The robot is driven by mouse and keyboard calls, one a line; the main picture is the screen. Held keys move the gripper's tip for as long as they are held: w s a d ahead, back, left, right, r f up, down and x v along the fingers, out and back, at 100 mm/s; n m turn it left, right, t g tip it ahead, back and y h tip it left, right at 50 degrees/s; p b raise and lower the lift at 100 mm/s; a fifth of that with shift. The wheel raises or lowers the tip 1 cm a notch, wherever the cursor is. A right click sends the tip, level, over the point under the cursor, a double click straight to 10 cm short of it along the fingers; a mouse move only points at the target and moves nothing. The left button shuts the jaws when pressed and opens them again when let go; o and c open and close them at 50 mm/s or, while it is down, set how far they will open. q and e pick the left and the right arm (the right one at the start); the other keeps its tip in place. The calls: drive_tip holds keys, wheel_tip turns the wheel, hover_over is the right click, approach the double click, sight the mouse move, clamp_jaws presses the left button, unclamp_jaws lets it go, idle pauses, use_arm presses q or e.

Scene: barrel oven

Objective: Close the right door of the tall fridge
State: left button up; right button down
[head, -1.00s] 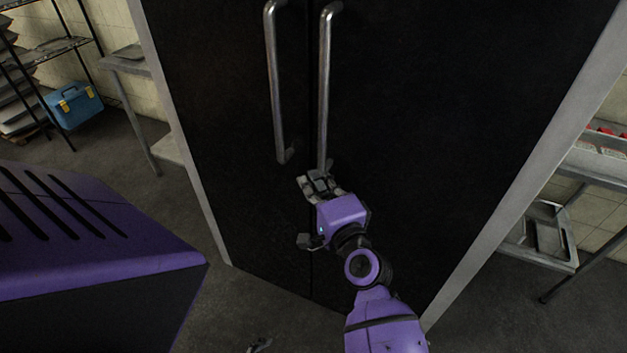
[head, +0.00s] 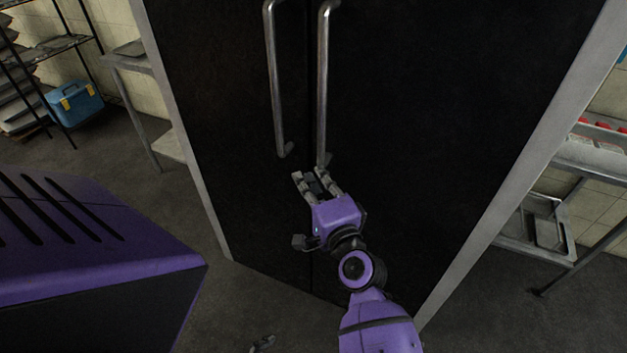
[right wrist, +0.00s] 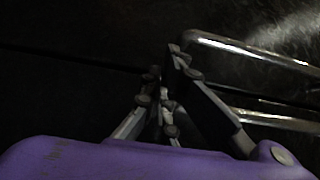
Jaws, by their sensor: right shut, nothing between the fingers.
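The tall fridge has two black doors side by side. The right door (head: 430,130) looks about flush with the left door (head: 215,110), with a thin dark seam between them; I cannot tell whether a small gap is left. The right door's handle (head: 323,90) and the left door's handle (head: 275,85) are long upright metal bars. My right gripper (head: 311,178) is shut and empty, just below the handles' lower ends and in front of the seam. In the right wrist view its fingers (right wrist: 165,95) are near the handle bars. A small grey piece at the bottom edge may be my left gripper (head: 262,344).
A side table (head: 150,110) stands left of the fridge, with a blue toolbox (head: 75,103) and a wire rack (head: 50,45) beyond. A metal shelf with trays (head: 545,225) stands to the right. Dark floor shows in front of the fridge.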

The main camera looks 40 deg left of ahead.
use_arm(q)
drive_tip(key=shift+s+d+r, duration=0.15)
drive_tip(key=shift+s+d, duration=0.05)
drive_tip(key=shift+s, duration=0.45)
use_arm(e)
drive_tip(key=s+d, duration=0.2)
drive_tip(key=s, duration=0.9)
drive_tip(key=shift+s+d+r, duration=0.15)
drive_tip(key=shift+s+d, duration=0.05)
drive_tip(key=shift+d, duration=0.05)
